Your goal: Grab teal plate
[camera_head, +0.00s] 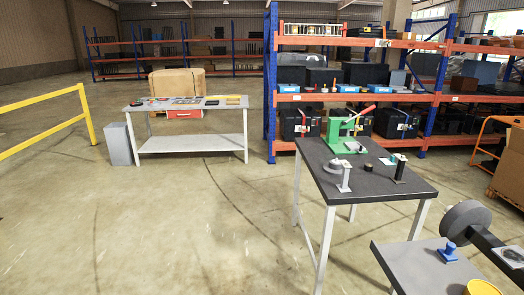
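A small, flat teal-green piece (388,161), which may be the teal plate, lies at the right back of the dark-topped table (350,183). It is too small to tell its shape clearly. It is beside a black post with a pale top (399,168). A green hand press with a red lever (343,137) stands further back on the same table. A grey stand (344,177) is near the table's front. I see no gripper in this view.
A grey bench (447,272) at lower right holds a blue knob-shaped piece (449,251); a grey round disc on a dark bar (465,219) is behind it. Another table (190,144) stands back left, a yellow rail (40,120) far left. The floor at left and centre is clear.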

